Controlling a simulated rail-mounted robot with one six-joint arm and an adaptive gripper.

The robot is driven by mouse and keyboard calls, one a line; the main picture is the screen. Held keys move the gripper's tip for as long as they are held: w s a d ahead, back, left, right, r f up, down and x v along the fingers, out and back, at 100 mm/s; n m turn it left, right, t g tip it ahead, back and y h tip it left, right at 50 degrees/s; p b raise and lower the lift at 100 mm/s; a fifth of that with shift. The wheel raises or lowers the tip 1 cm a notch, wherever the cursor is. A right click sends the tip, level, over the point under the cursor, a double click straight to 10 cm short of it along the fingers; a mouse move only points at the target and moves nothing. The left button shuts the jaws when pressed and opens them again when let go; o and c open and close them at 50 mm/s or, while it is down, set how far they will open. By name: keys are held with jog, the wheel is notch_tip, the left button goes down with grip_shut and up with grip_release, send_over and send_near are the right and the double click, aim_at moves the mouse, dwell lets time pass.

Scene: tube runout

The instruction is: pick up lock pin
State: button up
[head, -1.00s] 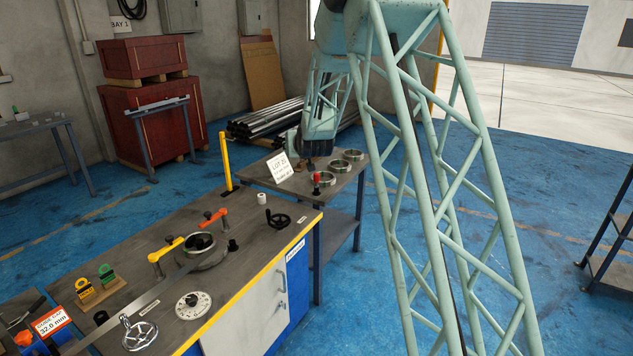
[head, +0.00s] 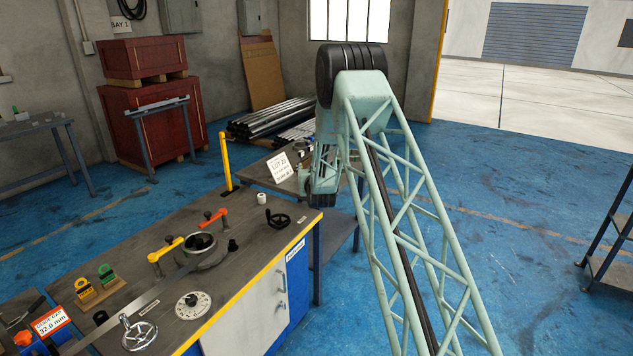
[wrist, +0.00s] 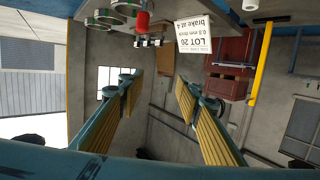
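A red upright piece (wrist: 142,22), possibly the lock pin, shows in the wrist view near metal rings (wrist: 100,20) at the upper left; the view is upside down. In the head view my arm hides that spot, so the piece and the rings cannot be seen there. My gripper (wrist: 158,88) is open, its two yellow-padded fingers wide apart with nothing between them. The red piece lies beyond the fingers, apart from them. In the head view my gripper's end (head: 322,197) hangs by the rear table's near side, above the bench's far right corner.
The bench carries a round fixture (head: 203,248), an orange handle (head: 214,217), a yellow handle (head: 166,249), a black handwheel (head: 278,219) and a white cylinder (head: 262,198). A yellow post (head: 226,161) stands at its far end. A lot sign (head: 279,167) stands on the rear table.

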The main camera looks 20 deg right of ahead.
jog(key=d+f+t+h, duration=0.1)
jog(key=d+f, duration=0.4)
jog(key=f, duration=0.8)
jog(key=shift+w+d+f+m+t, duration=0.2)
jog(key=shift+m+t, duration=0.1)
jog(key=shift+t, duration=0.1)
jog(key=shift+b+x, duration=0.45)
jog(key=shift+x, duration=3.85)
jog(key=shift+d+r, duration=0.1)
jog(key=shift+r, duration=0.05)
jog(key=shift+b+x, duration=0.35)
jog(key=shift+x, duration=2.2)
jog(key=c, duration=0.9)
jog(key=shift+c, duration=0.2)
